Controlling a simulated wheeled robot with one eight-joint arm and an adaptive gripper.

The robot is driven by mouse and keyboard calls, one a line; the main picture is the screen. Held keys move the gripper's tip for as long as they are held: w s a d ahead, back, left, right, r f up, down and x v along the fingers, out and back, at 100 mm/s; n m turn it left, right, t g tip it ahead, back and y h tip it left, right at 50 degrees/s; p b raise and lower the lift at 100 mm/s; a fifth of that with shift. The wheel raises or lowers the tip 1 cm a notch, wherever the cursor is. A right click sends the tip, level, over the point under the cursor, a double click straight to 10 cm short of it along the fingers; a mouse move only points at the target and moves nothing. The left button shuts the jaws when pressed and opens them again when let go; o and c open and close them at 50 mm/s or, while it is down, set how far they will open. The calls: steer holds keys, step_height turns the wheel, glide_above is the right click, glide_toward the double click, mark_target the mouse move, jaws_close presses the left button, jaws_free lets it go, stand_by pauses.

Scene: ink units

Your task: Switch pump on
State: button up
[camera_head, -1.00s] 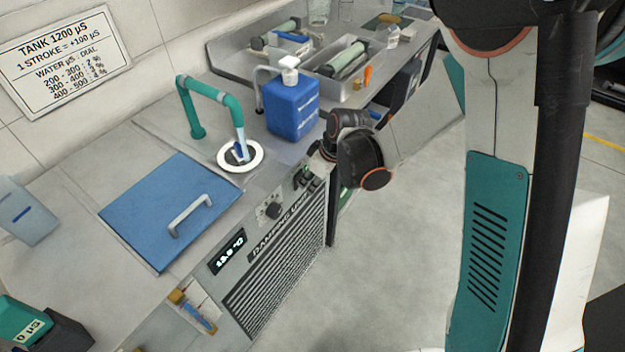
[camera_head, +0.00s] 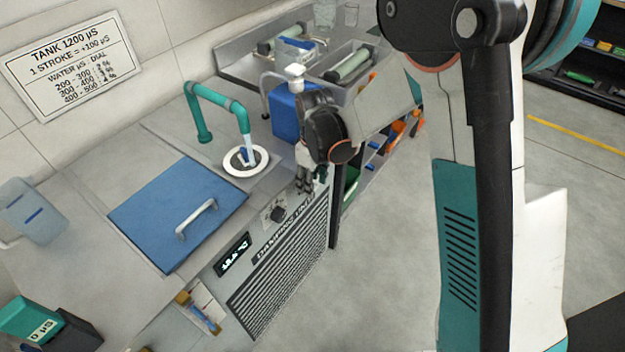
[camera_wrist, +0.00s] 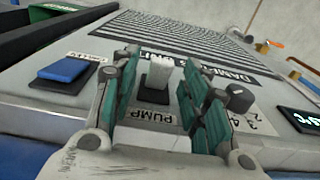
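In the wrist view the pump switch (camera_wrist: 161,73) is a pale ridged lever on a dark base, above an upside-down label (camera_wrist: 152,117) reading PUMP. My gripper (camera_wrist: 162,88) is open, with one teal-and-grey finger on each side of the lever. There seem to be gaps between fingers and lever; contact is not clear. In the head view my gripper (camera_head: 306,183) is at the upper right of the damping unit's front panel (camera_head: 285,255), and my wrist hides the switch there. I cannot tell the switch's on or off position.
A blue rocker switch (camera_wrist: 66,69) sits left of my fingers in the wrist view, a black knob (camera_wrist: 238,98) right. In the head view a teal spout (camera_head: 228,105) ends over a white-ringed drain (camera_head: 236,171), and a blue jug (camera_head: 285,118) stands behind my wrist.

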step_height(320, 180, up, 12)
steer(key=shift+d, duration=0.15)
stand_by(0.5)
steer(key=shift+s, duration=0.1)
steer(key=s+d+r+m+t, duration=0.2)
steer(key=s+d+r+m, duration=0.2)
steer(key=s+d+r, duration=0.6)
steer(key=s+d+m+t, duration=0.4)
steer(key=s+d+m, duration=0.2)
steer(key=s, duration=0.5)
steer(key=shift+d+r+t, duration=0.3)
steer(key=shift+d+t, duration=0.1)
steer(key=shift+d, duration=0.15)
